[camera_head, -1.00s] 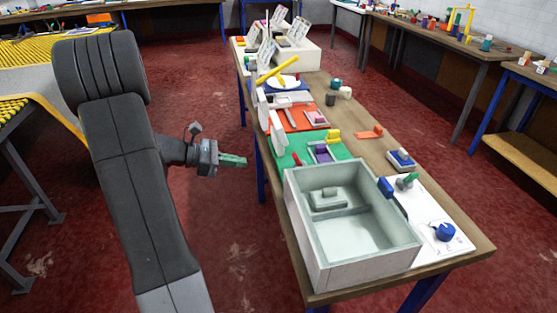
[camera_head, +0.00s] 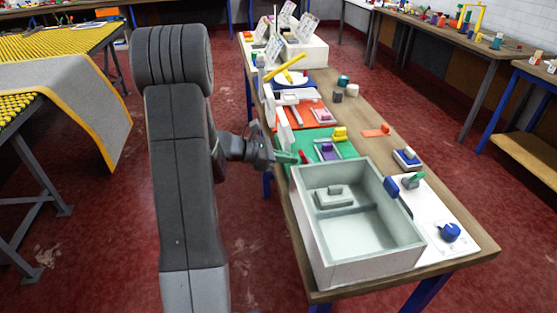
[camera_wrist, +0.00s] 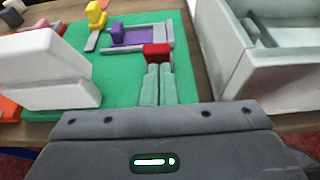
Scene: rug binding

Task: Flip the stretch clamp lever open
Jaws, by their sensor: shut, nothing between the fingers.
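A red block-like piece (camera_head: 304,157), which may be the clamp lever, sits at the near left part of the green board (camera_head: 290,146). In the wrist view the red piece (camera_wrist: 157,53) is right at the tips of my gripper (camera_wrist: 158,78). My gripper (camera_head: 293,158) has its two pale green fingers shut together with nothing between them. The tips look touching or nearly touching the red piece; I cannot tell which. Beyond it stand a purple block (camera_wrist: 136,36) in a grey-purple frame and a yellow block (camera_wrist: 97,14). No part is clearly marked as the stretch clamp.
A deep pale grey box (camera_head: 345,270) stands close to the right of my gripper. White upright panels (camera_wrist: 45,68) stand to the left. An orange board (camera_head: 300,116), a yellow bar (camera_head: 285,68) and a blue knob (camera_head: 450,232) are also on the table.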

